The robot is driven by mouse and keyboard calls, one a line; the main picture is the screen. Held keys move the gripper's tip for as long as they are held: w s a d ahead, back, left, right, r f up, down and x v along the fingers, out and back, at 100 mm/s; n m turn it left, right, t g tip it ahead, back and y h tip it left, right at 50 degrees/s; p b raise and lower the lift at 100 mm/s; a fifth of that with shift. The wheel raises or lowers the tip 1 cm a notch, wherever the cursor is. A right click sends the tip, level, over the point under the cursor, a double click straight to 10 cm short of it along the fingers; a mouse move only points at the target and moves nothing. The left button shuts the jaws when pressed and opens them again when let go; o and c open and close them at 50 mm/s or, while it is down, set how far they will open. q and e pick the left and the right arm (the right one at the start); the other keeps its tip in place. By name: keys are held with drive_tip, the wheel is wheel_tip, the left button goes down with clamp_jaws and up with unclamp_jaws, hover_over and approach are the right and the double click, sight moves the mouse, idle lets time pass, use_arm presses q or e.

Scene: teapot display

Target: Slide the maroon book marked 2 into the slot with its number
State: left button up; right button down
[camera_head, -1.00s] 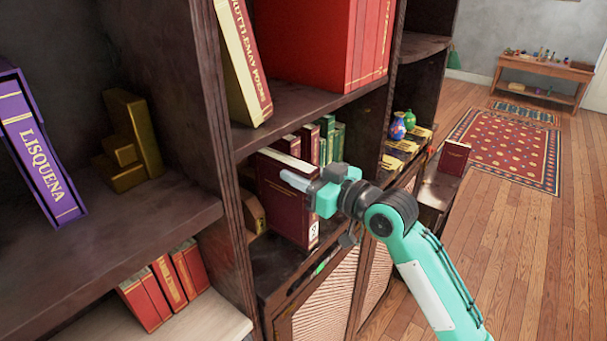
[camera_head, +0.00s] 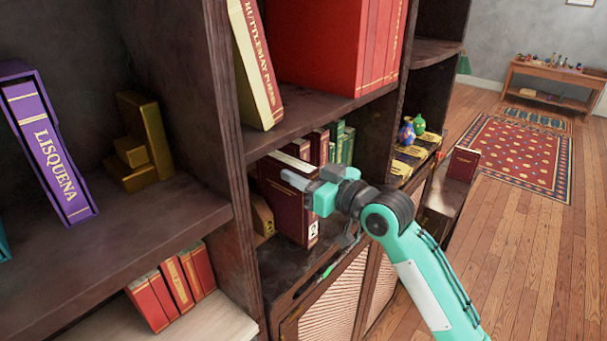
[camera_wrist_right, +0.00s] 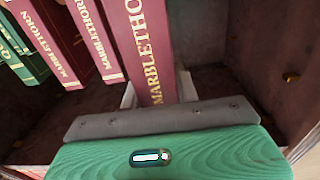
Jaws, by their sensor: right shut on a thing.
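In the right wrist view the held book's spine (camera_wrist_right: 140,40) reads MARBLETHORN, directly beyond the grey finger pad (camera_wrist_right: 160,118). Other maroon books (camera_wrist_right: 88,35) stand left of it there, with a green book (camera_wrist_right: 18,50) further left. In the head view the row behind is partly hidden by the held book and gripper. The numbered slot cannot be made out. My left gripper is not in view.
A dark upright (camera_head: 215,110) bounds the bay at left, and a shelf board (camera_head: 310,125) lies close above. A small brown object (camera_head: 262,215) sits left of the book. Colourful vases (camera_head: 407,131) stand further right. In the wrist view, free space shows right of the book.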

drive_tip(key=shift+b+x, duration=0.4)
drive_tip(key=shift+x, duration=3.95)
drive_tip(key=c, duration=1)
unclamp_jaws()
drive_tip(key=shift+r, duration=0.1)
drive_tip(key=shift+o, duration=0.2)
drive_tip(key=shift+f, duration=0.2)
drive_tip(key=shift+s+d+b, duration=0.25)
drive_tip(key=shift+d+b, duration=0.1)
drive_tip(key=b, duration=0.6)
approach(273, 162)
drive_tip(key=d+f, duration=0.1)
drive_tip(key=d, duration=0.1)
drive_tip(key=shift+w, duration=0.35)
drive_tip(key=shift+f, duration=0.15)
